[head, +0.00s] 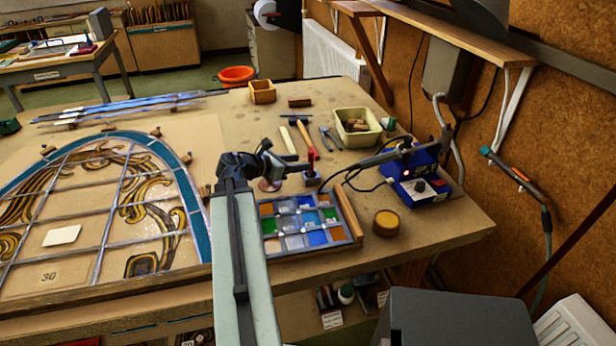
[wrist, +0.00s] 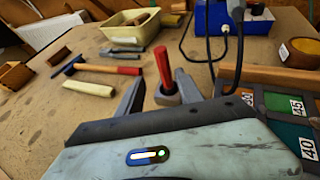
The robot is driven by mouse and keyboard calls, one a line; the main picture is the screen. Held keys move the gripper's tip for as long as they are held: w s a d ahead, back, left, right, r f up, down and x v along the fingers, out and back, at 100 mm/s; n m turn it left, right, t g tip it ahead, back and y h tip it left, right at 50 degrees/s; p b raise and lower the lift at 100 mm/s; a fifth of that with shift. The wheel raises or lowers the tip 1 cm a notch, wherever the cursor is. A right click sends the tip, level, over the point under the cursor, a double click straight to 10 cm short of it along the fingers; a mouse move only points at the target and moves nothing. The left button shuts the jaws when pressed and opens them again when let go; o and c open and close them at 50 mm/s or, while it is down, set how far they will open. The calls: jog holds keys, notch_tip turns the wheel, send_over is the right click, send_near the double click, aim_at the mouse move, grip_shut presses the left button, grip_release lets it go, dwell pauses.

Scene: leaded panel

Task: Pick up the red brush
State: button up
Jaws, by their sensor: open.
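The red brush (wrist: 163,68) stands upright in the wrist view, its red handle rising from a grey base. It also shows in the head view (head: 311,159), just right of my gripper (head: 292,171). In the wrist view my gripper (wrist: 160,78) is open, with one finger on each side of the brush. The brush's base sits low between the fingers. I cannot tell whether either finger touches it. The lowest part of the base is partly hidden by my gripper body.
A hammer (wrist: 108,69) with a red grip and a cream bar (wrist: 88,88) lie to the left. A cream tub (head: 357,128) stands behind. A glass sample tray (head: 351,212), a blue soldering unit (head: 420,182) and its cable are to the right.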

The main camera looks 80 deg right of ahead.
aim_at(316, 171)
jog(key=shift+s, duration=0.35)
jog(key=shift+b+x, duration=0.45)
jog(key=shift+x, duration=0.95)
jog(key=b+x, duration=0.1)
jog(key=x, duration=0.1)
jog(key=b+x, duration=0.1)
jog(key=x, duration=0.1)
jog(key=shift+a+f, duration=0.1)
jog(key=shift+f, duration=0.3)
jog(key=shift+s+d, duration=0.3)
jog(key=shift+d, duration=0.05)
grip_shut()
